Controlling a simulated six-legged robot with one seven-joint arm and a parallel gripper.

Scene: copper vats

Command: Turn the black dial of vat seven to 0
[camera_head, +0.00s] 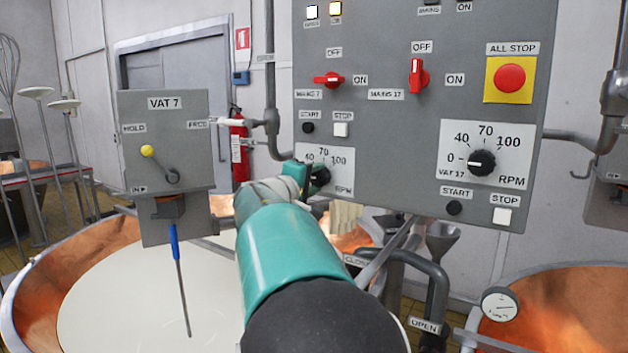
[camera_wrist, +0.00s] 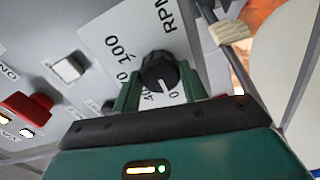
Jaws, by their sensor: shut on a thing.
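The black dial (camera_head: 321,176) is on a white scale plate on the left of the grey control panel, under the red MAINS 7 switch. The arm partly hides it in the head view. In the wrist view the black dial (camera_wrist: 158,70) sits between the green fingers of my gripper (camera_wrist: 161,84), one on each side. My gripper (camera_head: 308,178) is shut on the dial. The dial's white pointer line is toward the 0 mark (camera_wrist: 174,94) in the wrist view. The VAT 7 box (camera_head: 165,150) stands to the left.
A second dial (camera_head: 481,162), marked VAT 17, is at the right, pointing near 0. Red mains switches (camera_head: 417,76) and the ALL STOP button (camera_head: 509,78) are above. A white stop button (camera_head: 341,130) is close above my gripper. Copper vats (camera_head: 552,310) stand below on both sides.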

